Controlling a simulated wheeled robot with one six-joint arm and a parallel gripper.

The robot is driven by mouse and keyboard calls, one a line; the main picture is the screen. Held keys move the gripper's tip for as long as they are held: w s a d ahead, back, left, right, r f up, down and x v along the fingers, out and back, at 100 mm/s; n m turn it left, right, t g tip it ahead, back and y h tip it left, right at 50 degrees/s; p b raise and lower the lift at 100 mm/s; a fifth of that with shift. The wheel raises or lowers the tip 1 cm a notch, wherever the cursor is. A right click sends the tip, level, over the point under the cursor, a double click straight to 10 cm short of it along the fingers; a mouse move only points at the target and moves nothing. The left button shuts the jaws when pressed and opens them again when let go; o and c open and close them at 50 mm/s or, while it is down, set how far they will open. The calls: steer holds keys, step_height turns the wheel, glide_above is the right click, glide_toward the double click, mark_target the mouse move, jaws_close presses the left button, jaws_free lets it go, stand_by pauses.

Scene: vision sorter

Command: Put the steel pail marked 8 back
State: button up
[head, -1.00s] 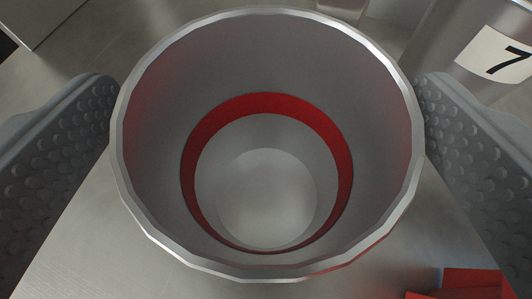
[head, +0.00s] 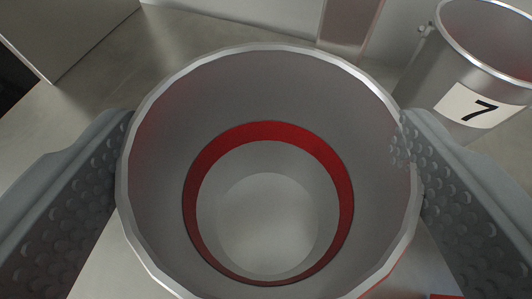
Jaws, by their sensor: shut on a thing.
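A steel pail (head: 270,78) fills the middle of the head view, seen from above into its open mouth. A red band runs around its inside above a pale grey bottom. Its outer face and any number on it are hidden from me. My gripper (head: 268,170) is shut on this pail, with one dimpled grey finger against each side of the rim. I cannot tell whether the pail touches the surface below.
Another steel pail marked 7 (head: 472,100) stands close by at the upper right. A grey box-like block (head: 65,30) is at the upper left. A red item (head: 445,296) shows at the bottom right edge. A bare metal surface (head: 185,45) lies beyond the held pail.

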steer(key=s+d+r, duration=0.1)
steer(key=s, duration=1.7)
steer(key=shift+d+r, duration=0.2)
steer(key=shift+w, duration=0.1)
